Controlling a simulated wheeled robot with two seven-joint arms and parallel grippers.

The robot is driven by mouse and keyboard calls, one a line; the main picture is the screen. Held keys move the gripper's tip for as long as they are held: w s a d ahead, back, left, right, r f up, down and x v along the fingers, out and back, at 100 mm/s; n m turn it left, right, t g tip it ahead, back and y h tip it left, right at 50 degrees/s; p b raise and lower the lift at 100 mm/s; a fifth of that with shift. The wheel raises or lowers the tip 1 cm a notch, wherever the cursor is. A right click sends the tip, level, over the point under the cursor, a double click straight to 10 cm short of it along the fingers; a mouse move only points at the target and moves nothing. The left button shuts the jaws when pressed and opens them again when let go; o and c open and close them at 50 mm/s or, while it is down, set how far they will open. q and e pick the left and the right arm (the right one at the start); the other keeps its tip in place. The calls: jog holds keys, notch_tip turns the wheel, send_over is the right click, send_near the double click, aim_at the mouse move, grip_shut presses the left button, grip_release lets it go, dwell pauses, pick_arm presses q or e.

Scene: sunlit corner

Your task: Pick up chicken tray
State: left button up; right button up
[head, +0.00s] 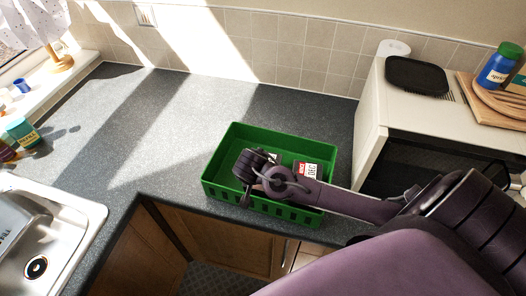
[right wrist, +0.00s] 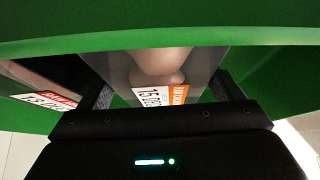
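The chicken tray (right wrist: 165,62), a dark pack with pale pink meat and an orange-and-white label, lies in the green crate (head: 222,186). In the right wrist view it sits between the two fingers of my right gripper (right wrist: 164,88). The fingers are spread wide, one on each side of the tray; I cannot make out firm contact. In the head view my right gripper (head: 256,172) is down inside the crate's left part and hides what is under it. My left gripper is not in view.
Another pack with a red-and-white label (right wrist: 42,98) lies beside the chicken tray. The crate's walls stand close around the gripper. A microwave (head: 371,130) stands right of the crate, and a sink (head: 75,212) is at left. The counter (head: 130,130) between is clear.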

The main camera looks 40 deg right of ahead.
jog(key=c, duration=0.8)
jog(key=shift+r, duration=0.1)
jog(key=shift+c, duration=0.2)
